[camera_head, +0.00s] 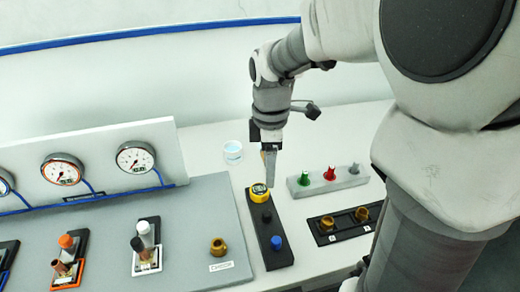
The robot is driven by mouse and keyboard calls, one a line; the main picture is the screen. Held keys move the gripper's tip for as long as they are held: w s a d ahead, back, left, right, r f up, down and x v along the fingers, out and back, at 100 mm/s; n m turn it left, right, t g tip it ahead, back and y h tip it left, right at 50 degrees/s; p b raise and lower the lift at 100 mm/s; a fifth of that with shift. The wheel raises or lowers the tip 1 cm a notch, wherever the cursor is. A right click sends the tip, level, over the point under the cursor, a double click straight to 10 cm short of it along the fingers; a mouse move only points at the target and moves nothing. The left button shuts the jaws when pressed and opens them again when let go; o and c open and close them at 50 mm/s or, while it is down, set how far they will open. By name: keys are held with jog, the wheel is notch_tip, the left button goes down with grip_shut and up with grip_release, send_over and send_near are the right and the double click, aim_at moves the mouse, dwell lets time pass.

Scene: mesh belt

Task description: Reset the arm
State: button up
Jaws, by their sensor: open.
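My gripper (269,168) points down over the white table at the picture's middle. It is open, though its fingers are seen nearly edge-on and look like one narrow shape. Its tips are just above a yellow round knob (259,194) on a dark strip (276,257). I cannot tell whether they touch it. No object shows between the fingers. My arm comes in from the upper right and bends down to the gripper.
The dark strip also bears a black knob (267,215) and a blue knob (276,242). To the right are a grey block (346,184) with green, red and grey pegs and a black tray (330,238) with brass parts. A gauge panel (103,165) stands left.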

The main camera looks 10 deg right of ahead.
dwell(0.4)
jog(key=s+r+m+t, duration=0.5)
jog(key=s+r+m, duration=0.3)
jog(key=s+m, duration=0.6)
jog(key=shift+a+m+t, duration=0.15)
jog(key=shift+m+t, duration=0.15)
jog(key=shift+m, duration=0.6)
